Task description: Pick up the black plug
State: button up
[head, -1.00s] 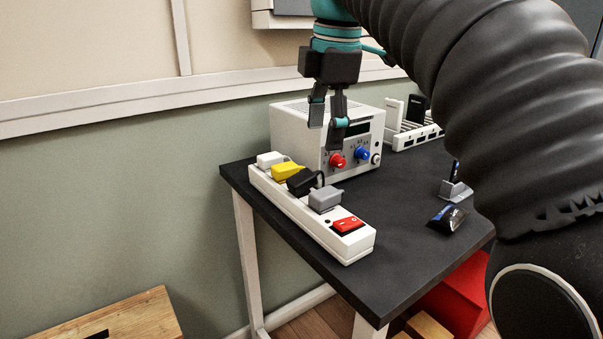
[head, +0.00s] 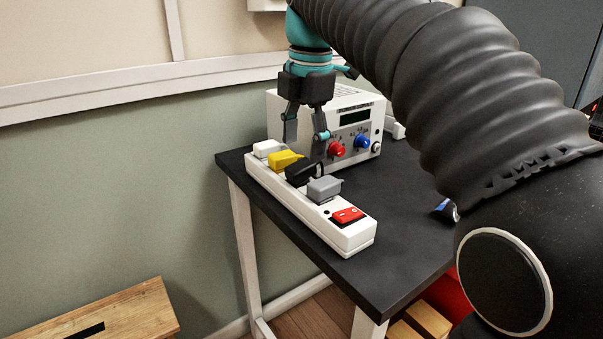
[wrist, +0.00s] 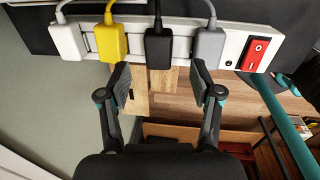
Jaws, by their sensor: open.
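The black plug (head: 301,173) sits in the white power strip (head: 345,237), between a yellow plug (head: 284,160) and a grey plug (head: 324,188). A white plug (head: 268,148) is at the far end. In the wrist view the black plug (wrist: 158,47) lies centred ahead of my gripper (wrist: 159,78), with its cord running up. My gripper (head: 304,142) is open and empty, its fingers pointing down above the strip near the black plug. In the wrist view the fingertips spread wider than the black plug, toward the yellow and grey plugs. I see no contact.
A white power supply (head: 330,103) with red and blue knobs stands close behind my gripper. The strip lies along the edge of the dark table (head: 385,275). Its red switch (head: 348,215) is at the near end. A wooden stool (head: 110,318) stands lower left.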

aim_at(302, 164)
jog(key=shift+w+a+f+b, duration=0.1)
jog(key=shift+w+f+b, duration=0.15)
jog(key=shift+f, duration=1.2)
jog(key=shift+w+f+b, duration=0.15)
jog(key=shift+f+b, duration=0.1)
jog(key=shift+f, duration=1.15)
jog(key=shift+c, duration=0.3)
grip_shut()
